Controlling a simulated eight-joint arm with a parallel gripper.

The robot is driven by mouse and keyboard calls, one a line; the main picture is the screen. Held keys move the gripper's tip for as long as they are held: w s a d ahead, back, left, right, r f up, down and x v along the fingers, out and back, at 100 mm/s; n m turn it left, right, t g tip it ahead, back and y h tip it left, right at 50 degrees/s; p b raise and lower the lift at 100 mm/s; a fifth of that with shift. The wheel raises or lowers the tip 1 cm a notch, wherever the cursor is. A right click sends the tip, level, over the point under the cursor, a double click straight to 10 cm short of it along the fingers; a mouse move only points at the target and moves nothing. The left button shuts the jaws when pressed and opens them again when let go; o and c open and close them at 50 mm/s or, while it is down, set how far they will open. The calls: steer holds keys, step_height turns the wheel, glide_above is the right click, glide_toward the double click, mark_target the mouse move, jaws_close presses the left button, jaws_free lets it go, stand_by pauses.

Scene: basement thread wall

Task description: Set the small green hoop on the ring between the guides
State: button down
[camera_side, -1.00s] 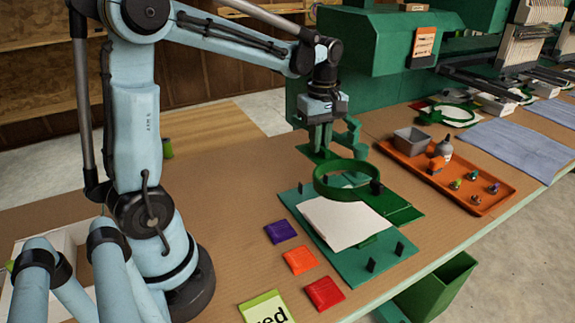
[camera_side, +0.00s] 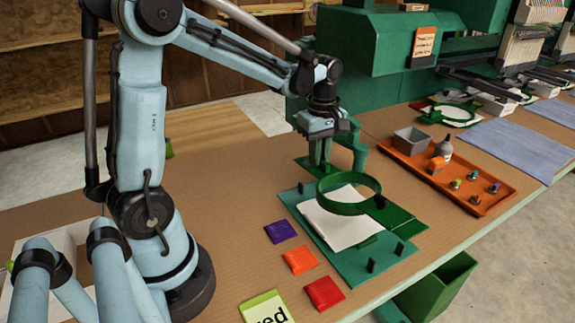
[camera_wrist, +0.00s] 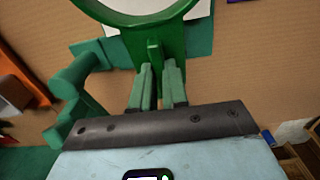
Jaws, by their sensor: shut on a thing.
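The small green hoop (camera_side: 343,208) hangs level over a white cloth (camera_side: 338,229) on a teal board (camera_side: 350,262). My gripper (camera_side: 320,167) is shut on the hoop's near-arm end. In the wrist view my gripper (camera_wrist: 157,88) has both fingers around a green tab, and part of the hoop (camera_wrist: 166,40) shows at the top. Dark upright guides (camera_side: 371,265) stand on the board. The hoop looks a little above the cloth; I cannot tell whether any part touches. The ring is not clear to see, with cloth and hoop over that spot.
Purple (camera_side: 281,231), orange (camera_side: 300,260) and red (camera_side: 324,293) squares lie left of the board. An orange tray (camera_side: 466,197) with a grey bin and small items stands at the right. A green machine (camera_side: 385,45) stands behind. A green bin (camera_side: 440,288) is below the table edge.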

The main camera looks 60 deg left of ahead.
steer(key=shift+a, duration=0.25)
stand_by(0.4)
steer(key=shift+f, duration=0.8)
stand_by(0.5)
steer(key=shift+f, duration=1.4)
stand_by(0.7)
steer(key=c, duration=1.1)
jaws_free()
steer(key=shift+o, duration=0.2)
steer(key=shift+r, duration=3.55)
